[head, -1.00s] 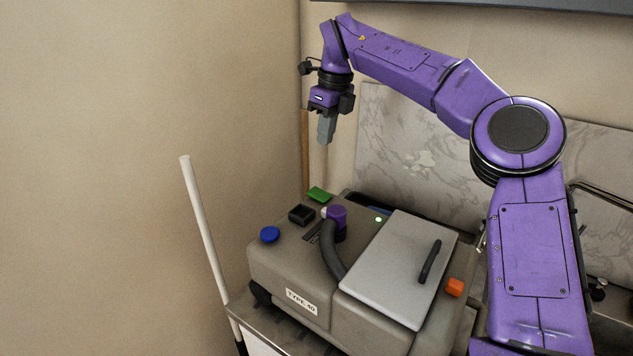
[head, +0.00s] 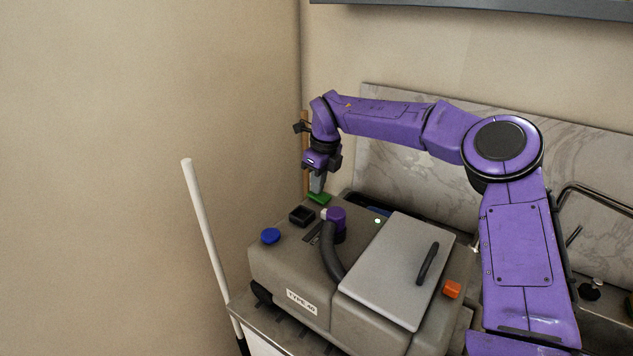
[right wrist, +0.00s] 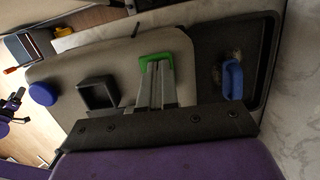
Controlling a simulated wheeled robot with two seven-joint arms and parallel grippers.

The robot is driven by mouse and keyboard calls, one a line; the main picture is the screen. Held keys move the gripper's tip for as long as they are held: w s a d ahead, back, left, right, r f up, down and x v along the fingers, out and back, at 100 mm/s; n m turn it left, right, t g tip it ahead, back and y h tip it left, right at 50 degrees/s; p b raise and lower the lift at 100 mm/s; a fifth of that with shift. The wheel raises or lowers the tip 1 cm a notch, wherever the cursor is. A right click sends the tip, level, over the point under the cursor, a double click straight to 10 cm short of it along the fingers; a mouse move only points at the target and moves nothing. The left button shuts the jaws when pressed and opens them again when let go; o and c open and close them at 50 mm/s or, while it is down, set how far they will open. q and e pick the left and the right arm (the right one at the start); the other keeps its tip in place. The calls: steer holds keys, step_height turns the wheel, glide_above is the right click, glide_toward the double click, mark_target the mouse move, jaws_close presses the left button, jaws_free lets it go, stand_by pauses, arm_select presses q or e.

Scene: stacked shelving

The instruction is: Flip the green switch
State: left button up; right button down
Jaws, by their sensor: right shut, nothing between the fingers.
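The green switch (head: 319,198) is a small green piece at the back left of the top of a grey machine (head: 290,270). In the right wrist view the green switch (right wrist: 156,58) shows just beyond my fingertips, partly covered by them. My right gripper (head: 317,188) is shut and empty, pointing down with its tips right at the switch. The right gripper also shows in the right wrist view (right wrist: 158,70). I cannot tell whether the tips touch the switch. My left gripper is not in view.
Near the switch are a black square socket (head: 301,215), a blue button (head: 270,236) and a purple knob (head: 336,215) with a thick hose. A grey lid (head: 395,270) with a black handle and an orange piece (head: 452,289) lie to the right. A white pole (head: 205,225) stands left.

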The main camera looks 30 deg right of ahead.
steer(key=shift+w+a+f, duration=0.1)
steer(key=shift+f, duration=0.2)
steer(key=shift+s+f, duration=0.15)
steer(key=shift+s, duration=0.3)
steer(key=shift+s+d, duration=0.2)
steer(key=shift+s, duration=0.15)
steer(key=shift+d, duration=0.15)
